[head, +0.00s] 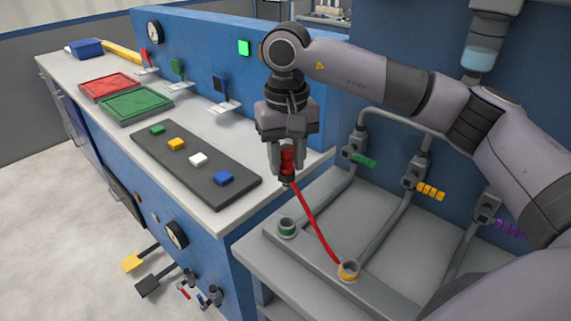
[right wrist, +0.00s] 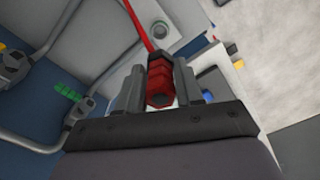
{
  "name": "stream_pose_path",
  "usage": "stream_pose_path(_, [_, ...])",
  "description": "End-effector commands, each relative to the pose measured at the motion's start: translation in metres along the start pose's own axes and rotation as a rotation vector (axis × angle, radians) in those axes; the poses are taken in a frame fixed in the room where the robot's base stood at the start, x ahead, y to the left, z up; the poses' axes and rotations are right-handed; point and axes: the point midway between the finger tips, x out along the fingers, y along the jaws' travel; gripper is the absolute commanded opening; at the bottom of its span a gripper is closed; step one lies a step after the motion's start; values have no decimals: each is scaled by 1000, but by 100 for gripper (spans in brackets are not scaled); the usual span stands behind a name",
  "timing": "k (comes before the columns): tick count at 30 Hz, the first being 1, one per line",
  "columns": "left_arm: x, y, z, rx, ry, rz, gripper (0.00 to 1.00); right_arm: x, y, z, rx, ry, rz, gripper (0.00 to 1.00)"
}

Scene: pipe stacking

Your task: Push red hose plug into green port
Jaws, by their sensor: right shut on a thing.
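My right gripper (head: 288,168) is shut on the red hose plug (head: 287,161), which it holds in the air above the grey bench. The plug also shows between the fingers in the right wrist view (right wrist: 159,82). The green port (head: 286,227) is a green-ringed round socket on the grey panel, below the gripper and apart from the plug. It also shows in the right wrist view (right wrist: 161,28). My left gripper is in neither view.
Pipes with green (head: 362,160), orange (head: 430,192) and purple (head: 509,229) valve handles rise behind the ports. A counter to the left holds a dark board (head: 196,164) with coloured blocks, a red tray (head: 109,87) and a green tray (head: 135,105).

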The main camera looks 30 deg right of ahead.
Motion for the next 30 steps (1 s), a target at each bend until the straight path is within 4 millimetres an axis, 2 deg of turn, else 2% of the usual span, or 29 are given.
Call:
stream_pose_path(8, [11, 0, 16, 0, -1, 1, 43, 28, 0, 0, -1, -1, 0, 0])
stream_pose_path(19, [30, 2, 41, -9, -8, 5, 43, 78, 0, 0, 0, 0, 1, 0])
stream_pose_path(24, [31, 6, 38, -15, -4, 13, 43, 88, 0, 0, 0, 1, 0, 0])
stream_pose_path(30, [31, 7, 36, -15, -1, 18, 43, 89, 0, 0, 0, 1, -1, 0])
